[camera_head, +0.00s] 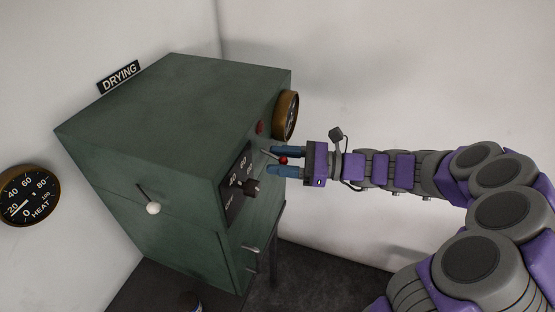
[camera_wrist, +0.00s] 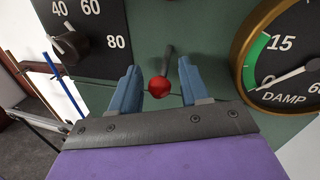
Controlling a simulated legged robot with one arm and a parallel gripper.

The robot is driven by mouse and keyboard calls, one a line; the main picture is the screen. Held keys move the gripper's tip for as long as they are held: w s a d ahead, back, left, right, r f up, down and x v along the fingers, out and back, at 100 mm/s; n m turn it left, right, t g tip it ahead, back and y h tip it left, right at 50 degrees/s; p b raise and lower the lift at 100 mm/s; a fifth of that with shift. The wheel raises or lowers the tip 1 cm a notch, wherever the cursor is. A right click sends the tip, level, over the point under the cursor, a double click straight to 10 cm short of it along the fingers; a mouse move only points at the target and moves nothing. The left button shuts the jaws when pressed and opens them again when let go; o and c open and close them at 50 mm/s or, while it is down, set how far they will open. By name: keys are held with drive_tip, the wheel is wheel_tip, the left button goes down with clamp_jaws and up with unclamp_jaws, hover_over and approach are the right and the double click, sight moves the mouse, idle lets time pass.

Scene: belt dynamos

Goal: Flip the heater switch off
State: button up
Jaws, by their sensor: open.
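A lever with a red ball knob (camera_head: 283,160) sticks out from the front of a green cabinet (camera_head: 175,110). In the wrist view, the red knob (camera_wrist: 158,87) lies between the two blue fingers, with its grey stem rising behind it toward the panel. My gripper (camera_head: 286,161) is open around the knob, with a visible gap on each side; it also shows in the wrist view (camera_wrist: 158,80). No label naming a heater switch is readable. Another lever with a white ball knob (camera_head: 153,208) is on the cabinet's left side, away from my gripper.
A black dial knob (camera_head: 250,187) and a DAMP gauge (camera_wrist: 285,65) flank the red-knobbed lever. A red round part (camera_head: 259,127) sits above it. A HEAT gauge (camera_head: 29,195) and a DRYING sign (camera_head: 118,76) are at the left. A cabinet handle (camera_head: 251,249) protrudes below.

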drive_tip(key=shift+d+r, duration=0.1)
drive_tip(key=shift+d, duration=0.85)
drive_tip(key=shift+c, duration=1.2)
drive_tip(key=shift+d, duration=0.15)
drive_tip(key=shift+c, duration=0.7)
drive_tip(key=shift+s+a, duration=0.1)
drive_tip(key=shift+a, duration=0.4)
drive_tip(key=c, duration=0.3)
drive_tip(key=shift+a, duration=0.35)
clamp_jaws()
drive_tip(key=shift+y, duration=0.3)
drive_tip(key=shift+a+f+y, duration=0.1)
drive_tip(key=shift+f+y, duration=0.35)
drive_tip(key=shift+y, duration=0.05)
